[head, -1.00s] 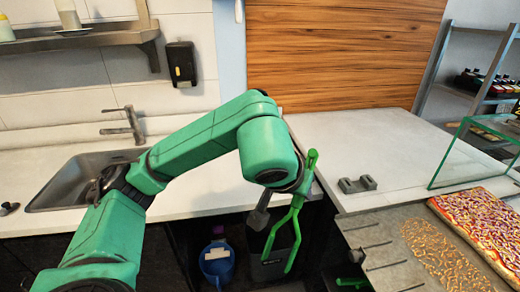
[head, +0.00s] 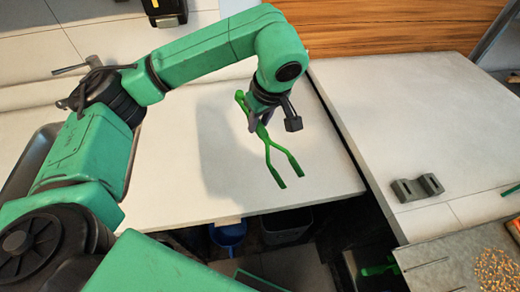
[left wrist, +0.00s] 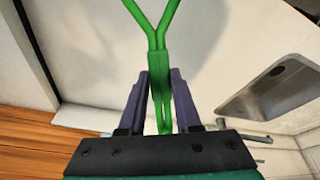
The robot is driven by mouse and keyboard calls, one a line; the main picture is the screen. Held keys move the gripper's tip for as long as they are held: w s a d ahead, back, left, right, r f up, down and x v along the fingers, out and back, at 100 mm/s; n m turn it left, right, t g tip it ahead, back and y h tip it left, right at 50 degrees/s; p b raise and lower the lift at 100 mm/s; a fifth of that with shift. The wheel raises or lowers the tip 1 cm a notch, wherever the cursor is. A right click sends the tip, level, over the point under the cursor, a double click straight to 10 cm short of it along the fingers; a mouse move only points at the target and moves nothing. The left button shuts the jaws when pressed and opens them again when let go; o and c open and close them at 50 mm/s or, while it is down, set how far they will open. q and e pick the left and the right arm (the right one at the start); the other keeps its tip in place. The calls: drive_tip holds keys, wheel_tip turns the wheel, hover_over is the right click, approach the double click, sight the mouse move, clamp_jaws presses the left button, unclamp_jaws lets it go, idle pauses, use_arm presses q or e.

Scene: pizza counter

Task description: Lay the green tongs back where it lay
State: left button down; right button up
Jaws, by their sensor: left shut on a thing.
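The green tongs (head: 270,152) are held in my left gripper (head: 256,118) over the white counter, with their two arms spread toward the counter's front edge. In the left wrist view, the dark fingers of my left gripper (left wrist: 161,78) close on the tongs (left wrist: 159,62) from both sides near where the arms join. The tongs' shadow is hard to separate from the arm's, so I cannot tell their exact height. My right gripper is not in view.
The white counter (head: 185,185) is clear beneath the tongs. A dark gap separates it from the right counter (head: 390,110), where a grey two-block holder (head: 416,188) stands. A sink (left wrist: 268,88) shows in the left wrist view. A blue bucket (head: 229,236) is below.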

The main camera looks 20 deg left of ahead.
use_arm(q)
drive_tip(key=f+n, duration=0.1)
drive_tip(key=n, duration=0.1)
drive_tip(key=f+n+g+h, duration=0.1)
drive_tip(key=f+n, duration=0.1)
drive_tip(key=f+n+g, duration=0.1)
drive_tip(key=n, duration=0.1)
drive_tip(key=shift+w+d+f+n+h+p, duration=0.2)
drive_tip(key=shift+n+h+p, duration=0.1)
drive_tip(key=shift+p, duration=0.1)
drive_tip(key=shift+s+f+n+g, duration=0.25)
drive_tip(key=shift+f+n+g, duration=0.05)
drive_tip(key=shift+n, duration=0.3)
drive_tip(key=f+n, duration=0.1)
drive_tip(key=n, duration=0.1)
drive_tip(key=s+f+n+h, duration=0.1)
drive_tip(key=f+n, duration=0.1)
drive_tip(key=n, duration=0.1)
drive_tip(key=f+n+t+h+p, duration=0.1)
drive_tip(key=n, duration=0.1)
drive_tip(key=shift+s+d+f, duration=0.2)
drive_tip(key=shift+s+d, duration=0.15)
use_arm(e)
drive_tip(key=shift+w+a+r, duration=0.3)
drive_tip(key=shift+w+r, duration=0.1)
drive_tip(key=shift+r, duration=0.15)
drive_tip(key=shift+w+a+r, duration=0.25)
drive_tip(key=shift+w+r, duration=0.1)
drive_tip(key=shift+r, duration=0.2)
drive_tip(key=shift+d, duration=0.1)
